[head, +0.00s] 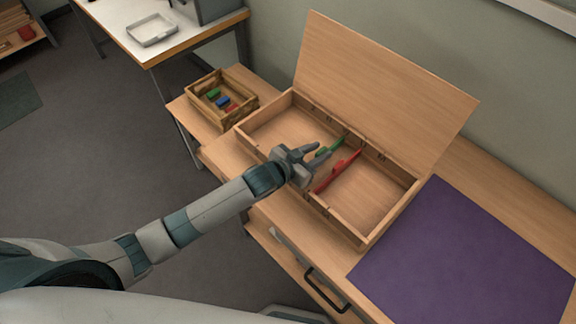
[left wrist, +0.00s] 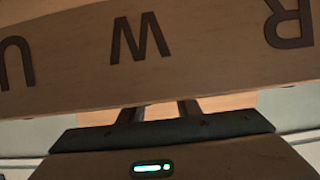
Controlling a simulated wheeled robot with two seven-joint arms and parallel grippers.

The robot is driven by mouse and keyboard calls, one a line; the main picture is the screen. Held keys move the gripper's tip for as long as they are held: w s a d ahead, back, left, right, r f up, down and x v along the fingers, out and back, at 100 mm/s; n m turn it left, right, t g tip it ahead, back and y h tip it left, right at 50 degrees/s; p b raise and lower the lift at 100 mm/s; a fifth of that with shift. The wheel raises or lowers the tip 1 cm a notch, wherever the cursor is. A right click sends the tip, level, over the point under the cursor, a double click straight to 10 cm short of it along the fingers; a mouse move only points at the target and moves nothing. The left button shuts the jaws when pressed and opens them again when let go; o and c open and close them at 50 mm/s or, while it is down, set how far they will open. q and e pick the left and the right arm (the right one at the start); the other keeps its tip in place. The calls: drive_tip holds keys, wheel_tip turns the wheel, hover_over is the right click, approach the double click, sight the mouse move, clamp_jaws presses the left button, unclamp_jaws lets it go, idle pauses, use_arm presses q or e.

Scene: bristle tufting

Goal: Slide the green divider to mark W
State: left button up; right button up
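The green divider (head: 339,143) stands across the inside of the open wooden box (head: 361,240), left of the red divider (head: 338,172). My left gripper (head: 324,150) is over the box at the green divider, its two fingers apart. A green part shows between the fingers; contact cannot be told. In the left wrist view the fingers (left wrist: 158,111) are also apart, below a wooden wall with dark letters. A letter that looks like W (left wrist: 140,37) is near the middle, between a U-like letter (left wrist: 15,62) and an R-like letter (left wrist: 290,24). My right gripper is not in view.
The box lid (head: 385,85) stands raised at the back. A wooden crate (head: 222,99) with small coloured blocks is at the left. A purple mat (head: 465,255) lies at the right. The red divider is close to my gripper.

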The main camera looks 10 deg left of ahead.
use_arm(q)
drive_tip(key=b+v, duration=0.3)
drive_tip(key=v, duration=1.3)
